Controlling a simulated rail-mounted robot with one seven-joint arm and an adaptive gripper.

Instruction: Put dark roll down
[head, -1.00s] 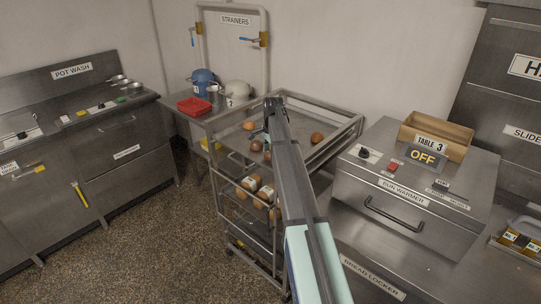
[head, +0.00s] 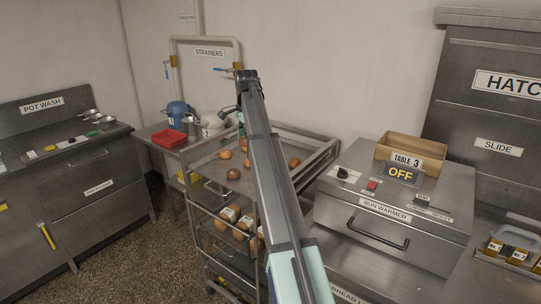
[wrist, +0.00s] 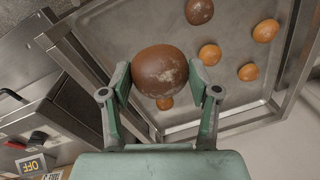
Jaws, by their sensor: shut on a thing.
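A dark brown roll (wrist: 160,70) with a pale floury patch sits between the fingers of my gripper (wrist: 160,88) in the wrist view. My gripper is shut on it, and the roll is above the top tray of the rack (wrist: 180,128). A second dark roll (wrist: 199,11) lies on that tray and also shows in the head view (head: 233,173). Several lighter rolls (wrist: 265,30) lie there too, one partly hidden under the held roll. In the head view my arm hides the held roll.
The bun warmer (head: 390,205), with a wooden box marked Table 3 (head: 410,150) on top, stands right of the rack. More rolls (head: 243,222) sit on a lower shelf. A red tray (head: 168,138) and a blue pot stand behind left. The tray's raised rim surrounds it.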

